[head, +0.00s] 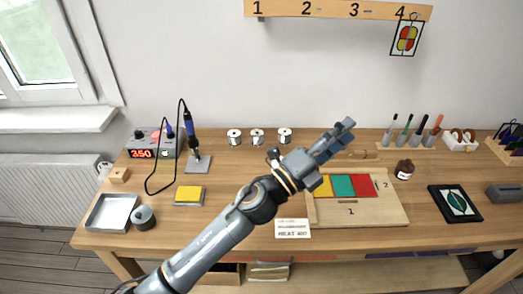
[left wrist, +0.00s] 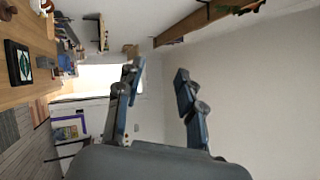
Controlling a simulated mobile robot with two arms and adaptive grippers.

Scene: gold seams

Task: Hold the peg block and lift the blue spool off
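My left gripper (head: 345,131) reaches in over the middle of the table toward the back wall. Its two fingers stand apart with nothing between them, as the left wrist view (left wrist: 158,76) also shows. No blue spool can be made out in either view. Three silver spools (head: 257,136) stand in a row at the back of the table, left of the gripper. A small wooden block (head: 119,174) lies at the table's left end; I cannot tell whether it is the peg block. My arm hides part of the table. My right gripper is in neither view.
A wooden board (head: 380,215) with yellow, teal and red panels lies right of my arm. A soldering station (head: 142,145), metal tray (head: 110,212) and yellow sponge (head: 188,193) are at left. A brown bottle (head: 404,169), pen rack (head: 408,139) and black-framed picture (head: 455,203) are at right.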

